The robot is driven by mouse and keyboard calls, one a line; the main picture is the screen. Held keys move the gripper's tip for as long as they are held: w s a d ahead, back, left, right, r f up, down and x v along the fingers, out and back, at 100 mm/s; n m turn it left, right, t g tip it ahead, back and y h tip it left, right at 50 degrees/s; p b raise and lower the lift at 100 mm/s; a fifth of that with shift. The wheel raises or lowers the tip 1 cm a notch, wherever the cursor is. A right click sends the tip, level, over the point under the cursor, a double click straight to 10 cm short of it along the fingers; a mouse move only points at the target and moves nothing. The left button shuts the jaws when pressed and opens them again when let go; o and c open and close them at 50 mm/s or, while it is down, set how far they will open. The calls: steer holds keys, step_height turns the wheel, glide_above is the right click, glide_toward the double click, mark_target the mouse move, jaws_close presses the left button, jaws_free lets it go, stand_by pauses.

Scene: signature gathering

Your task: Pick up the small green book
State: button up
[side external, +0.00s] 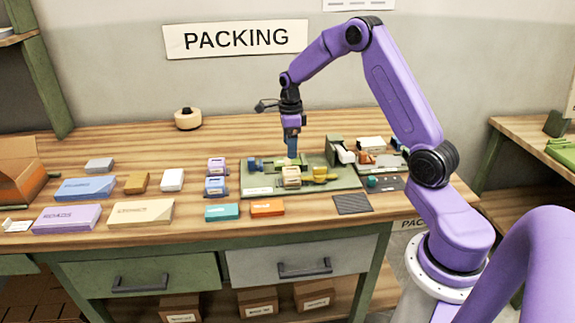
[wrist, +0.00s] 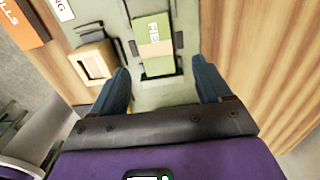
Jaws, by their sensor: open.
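The small green book (wrist: 152,28), with a pale band and white lettering starting "FIE", lies in a dark-edged holder on a pale green board in the wrist view. My gripper (wrist: 161,68) is open above it, with one blue finger on each side and the book between and ahead of the fingertips. In the side external view my gripper (side external: 291,156) points straight down over the green board (side external: 258,192). The book is mostly hidden there by the gripper and nearby parts. I cannot tell the exact height gap.
A tan block (side external: 291,178) and a yellow piece (side external: 322,174) stand close by on the board. An orange box (side external: 266,207) and a teal box (side external: 222,211) lie in front. Several more boxes cover the left of the table. The wood behind the board is mostly clear.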

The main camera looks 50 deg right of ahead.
mark_target(288, 162)
steer(key=shift+w+a+f, duration=0.1)
steer(key=shift+a+f, duration=0.15)
steer(key=shift+f, duration=1.1)
steer(key=shift+w+a+f, duration=0.1)
steer(key=shift+a+f, duration=0.1)
steer(key=shift+f, duration=1.1)
steer(key=c, duration=1.1)
steer(key=shift+r, duration=0.1)
steer(key=shift+c, duration=0.2)
